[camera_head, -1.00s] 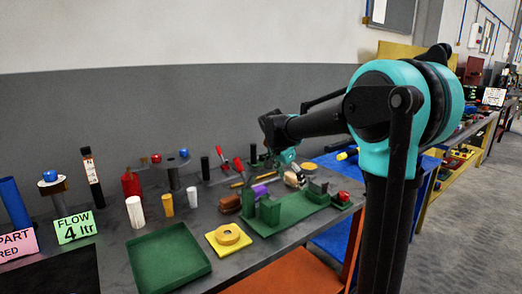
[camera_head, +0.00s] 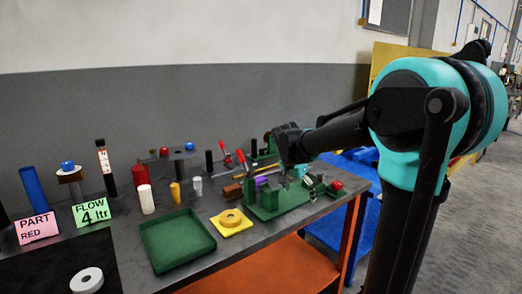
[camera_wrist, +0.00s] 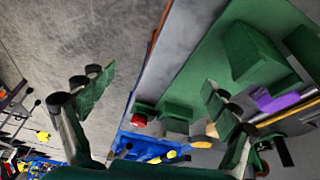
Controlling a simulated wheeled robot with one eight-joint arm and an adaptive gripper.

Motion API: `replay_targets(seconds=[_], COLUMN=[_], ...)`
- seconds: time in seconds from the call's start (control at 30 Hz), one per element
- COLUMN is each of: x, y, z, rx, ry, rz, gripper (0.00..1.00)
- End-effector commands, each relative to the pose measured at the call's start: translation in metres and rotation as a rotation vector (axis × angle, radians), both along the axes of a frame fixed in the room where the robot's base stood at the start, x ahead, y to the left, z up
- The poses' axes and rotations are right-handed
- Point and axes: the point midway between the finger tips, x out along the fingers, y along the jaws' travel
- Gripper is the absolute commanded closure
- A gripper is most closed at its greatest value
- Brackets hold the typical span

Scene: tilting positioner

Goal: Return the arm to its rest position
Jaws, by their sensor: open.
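My arm (camera_head: 345,135) reaches from the right of the head view toward the workbench, bent at a large teal joint. My gripper is small and partly hidden at the arm's far end in that view, over the green fixture (camera_head: 265,211). In the wrist view my gripper (camera_wrist: 155,92) is open, its two green-padded fingers wide apart with nothing between them. The green fixture also shows in the wrist view (camera_wrist: 205,60), beside and below the right finger. A purple piece (camera_wrist: 275,101) sits on it. A red knob (camera_wrist: 139,121) is near its edge.
A green tray (camera_head: 177,240), a yellow plate with a ring (camera_head: 231,222) and several upright cylinders stand on the grey bench. A white ring (camera_head: 87,280) lies front left. An orange shelf (camera_head: 270,268) is below. Grey floor (camera_head: 470,220) is free at right.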

Motion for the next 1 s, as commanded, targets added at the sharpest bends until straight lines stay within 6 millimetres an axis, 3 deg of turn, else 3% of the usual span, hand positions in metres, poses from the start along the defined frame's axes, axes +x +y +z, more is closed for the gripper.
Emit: replay_targets(seconds=[0.27, 0.5, 0.63, 0.73, 1.0], x=[-0.064, -0.165, -0.207, -0.224, -0.224], y=[-0.028, -0.05, -0.053, -0.052, -0.052], z=[-0.043, -0.11, -0.139, -0.15, -0.15], rx=[0.026, 0.037, 0.026, 0.018, 0.018], ry=[0.026, 0.012, -0.01, -0.021, -0.021], rz=[0.214, 0.533, 0.67, 0.728, 0.728], gripper=[0.11, 0.11, 0.11, 0.11, 0.11])
